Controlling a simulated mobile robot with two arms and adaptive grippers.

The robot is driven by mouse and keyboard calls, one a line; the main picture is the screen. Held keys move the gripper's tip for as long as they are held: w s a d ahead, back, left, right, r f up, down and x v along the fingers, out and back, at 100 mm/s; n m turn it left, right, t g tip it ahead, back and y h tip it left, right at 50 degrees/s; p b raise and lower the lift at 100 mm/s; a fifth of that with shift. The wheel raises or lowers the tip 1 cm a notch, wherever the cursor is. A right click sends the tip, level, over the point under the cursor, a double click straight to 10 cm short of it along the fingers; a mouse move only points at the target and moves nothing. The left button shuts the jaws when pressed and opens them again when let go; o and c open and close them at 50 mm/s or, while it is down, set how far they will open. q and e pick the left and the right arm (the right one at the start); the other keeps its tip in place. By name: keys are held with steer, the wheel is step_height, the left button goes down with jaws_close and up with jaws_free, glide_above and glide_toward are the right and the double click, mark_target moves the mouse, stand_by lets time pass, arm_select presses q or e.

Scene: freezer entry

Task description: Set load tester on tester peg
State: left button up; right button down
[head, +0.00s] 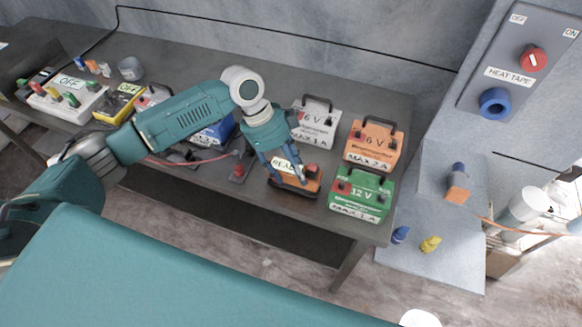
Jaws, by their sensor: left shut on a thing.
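My left gripper (286,172) reaches over the front of the grey bench (345,232) from the left. Its fingers are down on an orange and black device with a white label (294,191), which looks like the load tester. The gripper is shut on it, and the fingers hide part of its label and top. I cannot tell whether the device touches the bench. I cannot pick out the tester peg for certain. A blue and orange upright piece (458,185) stands on the pale panel at the right. My right gripper is not in view.
Close around the device stand a green 12 V battery (361,196), an orange 6 V battery (374,146) and a grey 6 V battery (317,125). A dark red clip (240,168) with a red cable lies left. The HEAT TAPE switch box (520,60) hangs at the right.

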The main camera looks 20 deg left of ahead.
arm_select(q)
steer(key=o, duration=1.7)
steer(key=shift+o, duration=0.7)
steer(key=shift+f, duration=0.1)
steer(key=v, duration=1.2)
